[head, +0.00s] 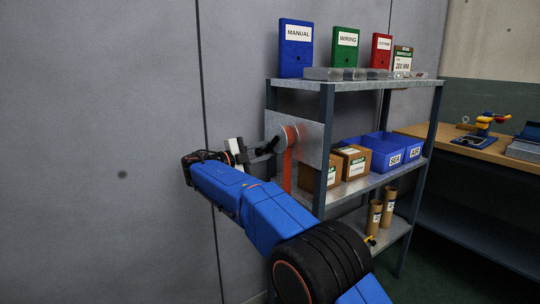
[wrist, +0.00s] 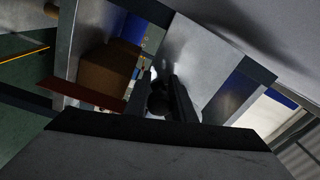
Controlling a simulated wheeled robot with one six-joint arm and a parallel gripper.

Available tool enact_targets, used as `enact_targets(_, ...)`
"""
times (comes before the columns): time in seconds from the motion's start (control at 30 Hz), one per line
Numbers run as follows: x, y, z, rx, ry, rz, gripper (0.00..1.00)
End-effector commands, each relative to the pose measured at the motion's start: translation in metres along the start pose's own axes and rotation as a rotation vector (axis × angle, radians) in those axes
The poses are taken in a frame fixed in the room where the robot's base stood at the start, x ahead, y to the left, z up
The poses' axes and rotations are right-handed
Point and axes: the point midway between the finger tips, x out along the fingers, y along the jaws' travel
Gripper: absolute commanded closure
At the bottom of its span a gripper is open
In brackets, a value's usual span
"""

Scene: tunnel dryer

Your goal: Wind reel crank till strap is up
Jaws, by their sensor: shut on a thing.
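A reel (head: 281,138) with an orange strap (head: 287,172) is mounted on a grey plate at the left end of a metal shelf unit. The strap hangs straight down from the reel in the head view; its lower end is hidden behind my blue arm. A dark crank (head: 265,148) reaches left from the reel toward my gripper (head: 240,153). My gripper is shut on the crank's dark round handle (wrist: 158,104), which shows between the two fingers (wrist: 164,98) in the wrist view. In the wrist view a flat red-brown strip (wrist: 92,97), perhaps the strap, lies left of the fingers.
The shelf unit (head: 336,87) carries binders on top, cardboard boxes (head: 354,164) and blue bins (head: 384,156) in the middle, and tubes (head: 375,217) low down. A workbench (head: 447,147) stands at right. A bare grey wall panel (head: 90,120) fills the left.

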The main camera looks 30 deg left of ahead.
Motion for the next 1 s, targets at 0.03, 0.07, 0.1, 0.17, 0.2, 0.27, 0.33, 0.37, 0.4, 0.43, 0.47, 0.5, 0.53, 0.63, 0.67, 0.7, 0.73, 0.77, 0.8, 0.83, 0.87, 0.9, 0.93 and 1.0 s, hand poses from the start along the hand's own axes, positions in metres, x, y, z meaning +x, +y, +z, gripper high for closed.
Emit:
enact_targets(0.03,0.0007,-0.0026,-0.0008,0.024,0.005,0.002,1.0)
enact_targets(0.07,0.0008,-0.0033,-0.0005,0.035,0.006,0.003,1.0)
enact_targets(0.1,0.0009,-0.0042,0.0,0.048,0.006,0.004,1.0)
enact_targets(0.17,0.001,-0.0055,0.0004,0.066,0.007,0.005,1.0)
enact_targets(0.2,0.0011,-0.0061,0.0008,0.076,0.008,0.005,1.0)
enact_targets(0.27,0.0011,-0.0066,0.0012,0.086,0.008,0.006,1.0)
enact_targets(0.33,0.0012,-0.007,0.0015,0.094,0.009,0.006,1.0)
enact_targets(0.37,0.0012,-0.0072,0.0015,0.096,0.009,0.006,1.0)
enact_targets(0.4,0.0012,-0.0074,0.0016,0.099,0.009,0.006,1.0)
enact_targets(0.43,0.0012,-0.0075,0.0016,0.1,0.009,0.006,1.0)
enact_targets(0.47,0.0012,-0.0075,0.0016,0.101,0.009,0.006,1.0)
enact_targets(0.5,0.0012,-0.0076,0.0016,0.102,0.009,0.006,1.0)
enact_targets(0.53,0.0012,-0.0076,0.0016,0.102,0.009,0.006,1.0)
enact_targets(0.63,0.0011,-0.0076,0.0016,0.102,0.009,0.006,1.0)
enact_targets(0.67,0.0012,-0.0076,0.0016,0.101,0.009,0.006,1.0)
enact_targets(0.7,0.0012,-0.0076,0.0016,0.101,0.009,0.006,1.0)
enact_targets(0.73,0.0012,-0.0077,0.0016,0.101,0.009,0.006,1.0)
enact_targets(0.77,0.0011,-0.0076,0.0016,0.101,0.009,0.006,1.0)
enact_targets(0.8,0.0011,-0.0077,0.0016,0.101,0.009,0.006,0.7)
enact_targets(0.83,0.0011,-0.0077,0.0017,0.101,0.009,0.006,0.63)
enact_targets(0.87,0.0011,-0.0077,0.0018,0.101,0.008,0.006,0.6)
enact_targets(0.9,0.0011,-0.0076,0.0019,0.101,0.008,0.006,0.6)
enact_targets(0.93,0.001,-0.0074,0.002,0.1,0.008,0.006,0.6)
enact_targets(1.0,0.001,-0.0072,0.0023,0.1,0.008,0.006,0.6)
